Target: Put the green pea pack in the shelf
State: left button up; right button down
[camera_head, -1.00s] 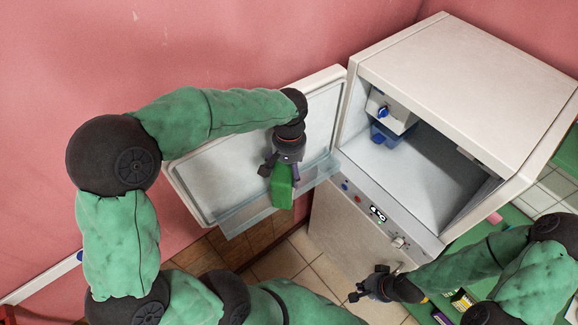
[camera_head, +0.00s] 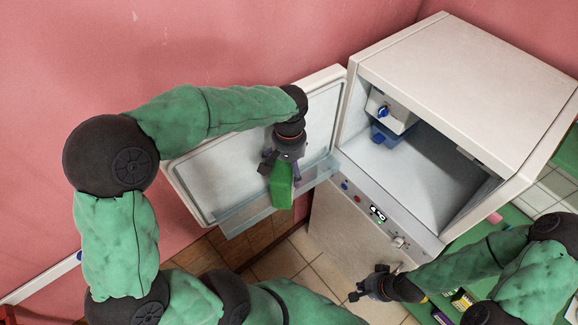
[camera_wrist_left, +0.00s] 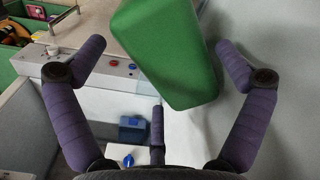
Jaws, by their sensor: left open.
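The green pea pack (camera_head: 282,186) is at the clear shelf (camera_head: 240,215) along the bottom of the open freezer door. My left gripper (camera_head: 280,170) is right above the pack with its fingers spread. In the left wrist view the pack (camera_wrist_left: 170,50) lies between the purple fingers, closer to the right one, with gaps visible beside it. Whether the pack rests fully on the shelf floor is hard to tell. My right gripper (camera_head: 364,284) is low in front of the freezer's lower front, fingers apart and empty.
The white freezer (camera_head: 470,80) stands at the right, its compartment open, with a blue-and-white fitting (camera_head: 390,118) inside. The open door (camera_head: 230,180) stands close to the pink wall. A green surface with small boxes (camera_head: 462,300) is at the lower right.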

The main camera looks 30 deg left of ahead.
pick_arm(q)
notch_tip(320, 180, up, 11)
jog(key=shift+r+b, duration=0.15)
jog(key=shift+b, duration=0.15)
dwell(0.5)
